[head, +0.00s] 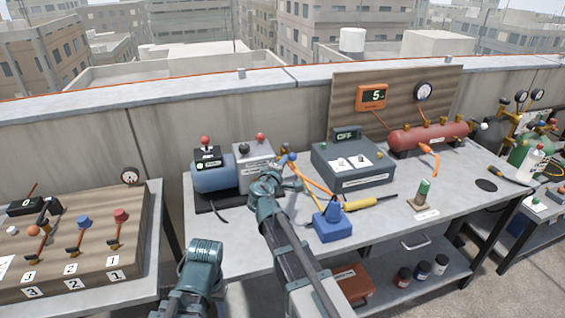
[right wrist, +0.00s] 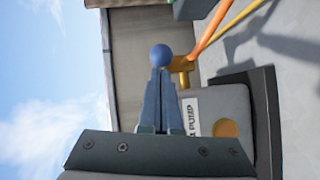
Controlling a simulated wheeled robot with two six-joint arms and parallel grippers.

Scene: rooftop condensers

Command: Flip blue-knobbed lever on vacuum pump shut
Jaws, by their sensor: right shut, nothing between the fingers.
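The vacuum pump (head: 253,163) stands on the left part of the middle bench, with a blue motor (head: 212,174) beside its grey body. In the right wrist view the pump body (right wrist: 222,112) carries a label and a brass fitting (right wrist: 180,66). The blue knob (head: 292,157) is at the pump's right side; it also shows in the right wrist view (right wrist: 161,55). My right gripper (right wrist: 160,75) is shut and empty, its fingertips lined up just below the knob in that view. Whether they touch is unclear. The lever's arm is largely hidden.
An orange hose (head: 315,187) runs right of the pump. A grey box (head: 353,165), a blue block (head: 334,224) and a yellow-handled tool (head: 362,203) lie to the right. A wooden valve board (head: 130,240) is at left.

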